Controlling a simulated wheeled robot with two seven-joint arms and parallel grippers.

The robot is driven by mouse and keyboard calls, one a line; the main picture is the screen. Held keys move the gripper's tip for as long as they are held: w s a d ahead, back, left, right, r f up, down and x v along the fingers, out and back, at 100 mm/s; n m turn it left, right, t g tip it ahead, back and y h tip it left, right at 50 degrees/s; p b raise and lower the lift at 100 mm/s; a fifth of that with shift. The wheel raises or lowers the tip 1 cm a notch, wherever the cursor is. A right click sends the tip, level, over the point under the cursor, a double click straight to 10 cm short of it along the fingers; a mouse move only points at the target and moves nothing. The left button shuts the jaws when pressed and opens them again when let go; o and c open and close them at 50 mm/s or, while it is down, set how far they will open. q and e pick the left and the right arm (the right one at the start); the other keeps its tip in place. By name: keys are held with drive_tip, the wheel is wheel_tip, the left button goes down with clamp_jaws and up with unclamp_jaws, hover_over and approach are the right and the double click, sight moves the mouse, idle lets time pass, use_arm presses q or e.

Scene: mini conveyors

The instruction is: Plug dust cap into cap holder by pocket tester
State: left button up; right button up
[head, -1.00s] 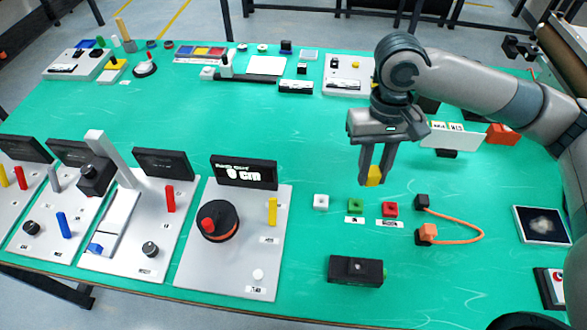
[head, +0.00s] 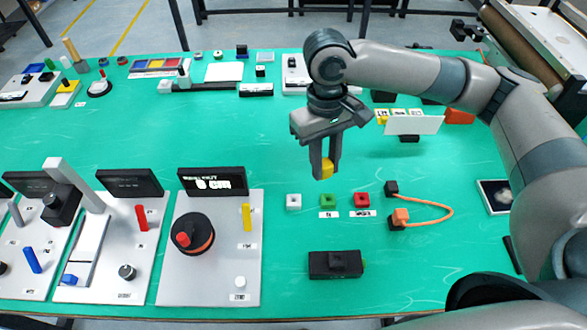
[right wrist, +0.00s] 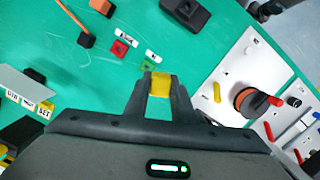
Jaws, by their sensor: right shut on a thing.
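My right gripper (head: 325,172) is shut on a small yellow block (head: 326,168), which looks like the dust cap. It holds it in the air above the green bench, behind the green block in the head view. The yellow block also shows between the fingers in the right wrist view (right wrist: 160,85). A white block (head: 293,201), a green block (head: 329,201) and a red block (head: 361,200) stand in a row on the bench, with labels by the green and red ones. Which part is the cap holder or the pocket tester I cannot tell. My left gripper is out of view.
A black device (head: 336,264) lies in front of the row. An orange cord (head: 448,214) with end blocks lies to the right. A white panel (head: 413,125) stands behind. Grey test stations (head: 205,285) fill the left front. The bench middle is clear.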

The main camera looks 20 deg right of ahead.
drive_tip(key=n, duration=0.1)
drive_tip(key=n+p, duration=0.1)
drive_tip(key=n, duration=0.1)
drive_tip(key=w+a+n, duration=0.1)
drive_tip(key=shift+f+n+h, duration=0.3)
drive_tip(key=shift+n, duration=0.1)
drive_tip(key=w+a+f+n+t+p, duration=0.1)
drive_tip(key=a+f+n+p, duration=0.1)
drive_tip(key=n, duration=1.1)
drive_tip(key=w+a+f+n+t+p, duration=0.1)
drive_tip(key=n+p, duration=0.4)
drive_tip(key=n, duration=0.8)
drive_tip(key=shift+w+a+f+t, duration=0.4)
drive_tip(key=shift+w+a+f, duration=0.25)
drive_tip(key=shift+f, duration=0.45)
drive_tip(key=shift+s+a, duration=0.1)
drive_tip(key=shift+f+b, duration=0.85)
drive_tip(key=shift+f, duration=2.05)
